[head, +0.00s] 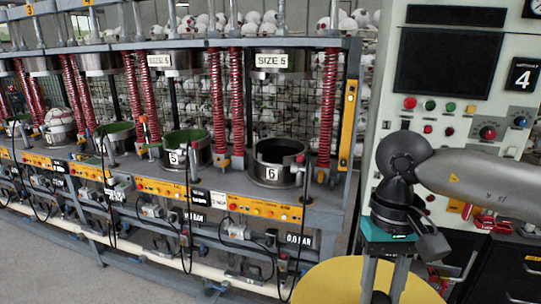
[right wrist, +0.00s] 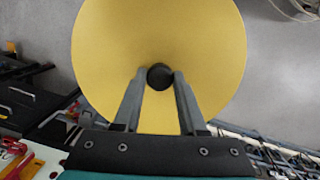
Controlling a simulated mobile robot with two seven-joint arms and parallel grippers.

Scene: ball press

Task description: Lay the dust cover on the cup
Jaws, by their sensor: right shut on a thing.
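The dust cover is a round yellow disc (head: 325,283) at the bottom of the head view, partly cut off by the frame edge. In the right wrist view the yellow cover (right wrist: 160,35) shows a black knob (right wrist: 159,76) at its middle. My right gripper (right wrist: 156,85) is shut on that knob, one finger on each side. In the head view the right gripper (head: 383,285) points down over the cover. The cup marked 6 (head: 272,176) is an open metal cup on the press bench, left of and apart from the cover. My left gripper is out of view.
A cup marked 5 (head: 182,158) and others stand further left in the row. Red springs (head: 327,105) and posts rise around the cups. A control cabinet (head: 380,110) stands at the right. Black hoses hang along the bench front.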

